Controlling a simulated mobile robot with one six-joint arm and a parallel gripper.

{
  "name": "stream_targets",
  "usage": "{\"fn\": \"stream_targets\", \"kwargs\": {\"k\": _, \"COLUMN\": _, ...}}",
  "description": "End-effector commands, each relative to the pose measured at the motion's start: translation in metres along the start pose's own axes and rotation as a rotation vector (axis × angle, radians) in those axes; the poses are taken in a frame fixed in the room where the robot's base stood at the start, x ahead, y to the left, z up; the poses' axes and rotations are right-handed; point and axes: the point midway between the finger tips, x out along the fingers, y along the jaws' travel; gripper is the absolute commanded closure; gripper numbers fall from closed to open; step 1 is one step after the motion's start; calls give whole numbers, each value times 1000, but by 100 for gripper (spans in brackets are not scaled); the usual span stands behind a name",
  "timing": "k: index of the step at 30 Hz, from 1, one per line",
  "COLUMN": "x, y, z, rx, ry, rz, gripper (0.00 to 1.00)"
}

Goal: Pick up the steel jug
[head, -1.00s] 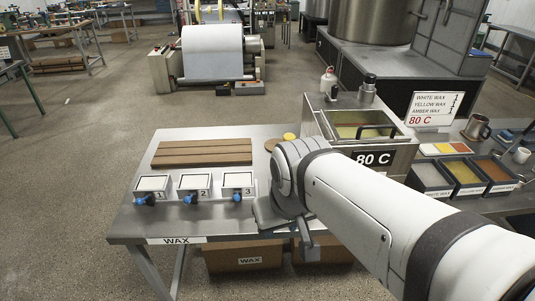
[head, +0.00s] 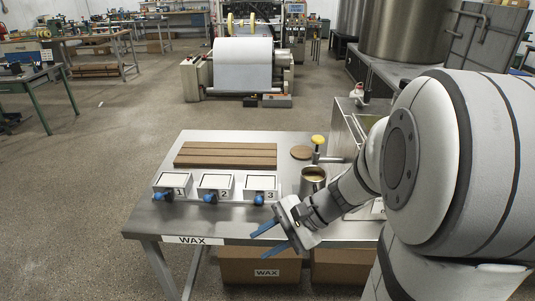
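A steel jug-like vessel (head: 313,179) stands upright on the steel table, just in front of a tap with a yellow knob (head: 318,139). Its rim and pale yellowish inside show; its lower right side is close to my arm in the picture, and I see no handle clearly. My gripper (head: 257,247) is over the front edge of the table, left of and nearer than the vessel. Its two blue fingers are apart with nothing between them.
The steel table (head: 230,222) holds brown boards (head: 226,154), three numbered white frames (head: 217,182) with blue knobs, and a brown disc (head: 302,152). Cardboard boxes (head: 262,268) stand below. My arm covers much of the right side.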

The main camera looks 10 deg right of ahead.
Motion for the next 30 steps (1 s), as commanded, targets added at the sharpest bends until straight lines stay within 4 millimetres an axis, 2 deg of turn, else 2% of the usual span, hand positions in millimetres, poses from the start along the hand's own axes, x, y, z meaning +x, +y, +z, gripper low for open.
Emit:
{"fn": "stream_targets", "kwargs": {"k": 1, "x": 9, "y": -2, "z": -28, "rx": 128, "ry": -47, "rz": -105, "gripper": 65}}
{"fn": "stream_targets", "kwargs": {"k": 3, "x": 8, "y": -13, "z": -60, "rx": 292, "ry": -107, "rz": -270, "gripper": 65}}
{"fn": "stream_targets", "kwargs": {"k": 5, "x": 3, "y": -20, "z": -92, "rx": 425, "ry": -150, "rz": -420, "gripper": 65}}
{"fn": "stream_targets", "kwargs": {"k": 8, "x": -13, "y": -24, "z": -151, "rx": 621, "ry": -201, "rz": -668, "gripper": 65}}
{"fn": "stream_targets", "kwargs": {"k": 9, "x": -21, "y": -21, "z": -174, "rx": 688, "ry": -214, "rz": -761, "gripper": 65}}
{"fn": "stream_targets", "kwargs": {"k": 12, "x": -41, "y": -9, "z": -226, "rx": 822, "ry": -231, "rz": -967, "gripper": 65}}
{"fn": "stream_targets", "kwargs": {"k": 15, "x": -58, "y": 6, "z": -262, "rx": 909, "ry": -233, "rz": -1120, "gripper": 65}}
{"fn": "stream_targets", "kwargs": {"k": 18, "x": -68, "y": 17, "z": -283, "rx": 956, "ry": -230, "rz": -1210, "gripper": 65}}
{"fn": "stream_targets", "kwargs": {"k": 20, "x": -71, "y": 18, "z": -290, "rx": 969, "ry": -228, "rz": -1238, "gripper": 65}}
{"fn": "stream_targets", "kwargs": {"k": 30, "x": -62, "y": -13, "z": -303, "rx": 974, "ry": -228, "rz": -1250, "gripper": 65}}
